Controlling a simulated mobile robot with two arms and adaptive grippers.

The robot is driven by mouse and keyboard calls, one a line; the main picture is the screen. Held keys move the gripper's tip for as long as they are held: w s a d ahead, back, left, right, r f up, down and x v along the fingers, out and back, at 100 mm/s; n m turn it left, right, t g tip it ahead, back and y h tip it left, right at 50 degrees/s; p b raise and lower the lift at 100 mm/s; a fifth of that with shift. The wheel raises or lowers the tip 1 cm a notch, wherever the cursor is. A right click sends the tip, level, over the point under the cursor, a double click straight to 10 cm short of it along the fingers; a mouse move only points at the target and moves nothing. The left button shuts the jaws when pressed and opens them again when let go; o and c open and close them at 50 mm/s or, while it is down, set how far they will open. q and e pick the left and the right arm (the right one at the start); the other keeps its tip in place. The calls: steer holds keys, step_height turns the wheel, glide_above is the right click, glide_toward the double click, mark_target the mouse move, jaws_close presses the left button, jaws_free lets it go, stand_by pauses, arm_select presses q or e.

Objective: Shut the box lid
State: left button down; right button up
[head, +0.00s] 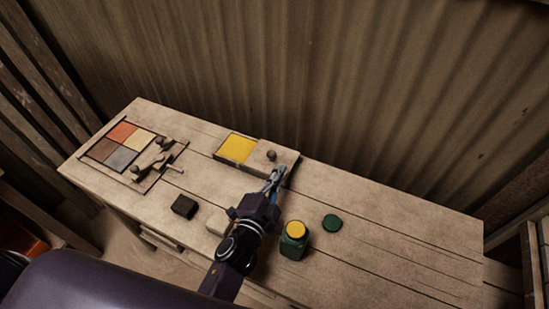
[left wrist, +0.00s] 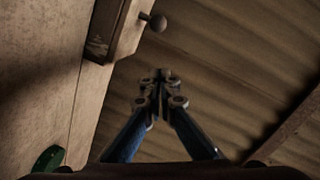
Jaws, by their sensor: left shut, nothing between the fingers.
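The box (head: 221,155) sits near the back edge of the wooden table, its left part open and showing a yellow inside (head: 237,148). Its pale wooden lid (head: 286,159) with a round dark knob (head: 271,155) lies to the right of the opening. My left gripper (head: 278,172) is shut and empty at the front right of the lid; I cannot tell whether it touches it. In the left wrist view, the shut fingertips (left wrist: 160,77) are apart from the knob (left wrist: 156,22) in the picture. My right gripper is not in view.
A green jar (head: 293,246) with yellow content and a green cap (head: 332,223) stand right of my arm. A dark block (head: 184,207) and a pale block (head: 218,222) lie left of it. A tile press with coloured tiles (head: 123,132) is at left. The table's right is clear.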

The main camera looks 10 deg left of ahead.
mark_target(274, 161)
arm_select(q)
steer(key=w, duration=0.3)
steer(key=shift+w+d+f, duration=0.1)
steer(key=shift+w+d, duration=0.15)
steer(key=shift+w, duration=0.05)
steer(key=shift+w+a+f+p, duration=0.2)
steer(key=shift+w+a+f, duration=0.2)
steer(key=shift+a, duration=0.2)
steer(key=shift+w+a+f+p, duration=0.2)
steer(key=shift+w+a+f, duration=0.15)
steer(key=shift+a, duration=0.25)
steer(key=shift+w+a+f, duration=0.1)
steer(key=shift+a+f, duration=0.2)
steer(key=shift+a, duration=0.15)
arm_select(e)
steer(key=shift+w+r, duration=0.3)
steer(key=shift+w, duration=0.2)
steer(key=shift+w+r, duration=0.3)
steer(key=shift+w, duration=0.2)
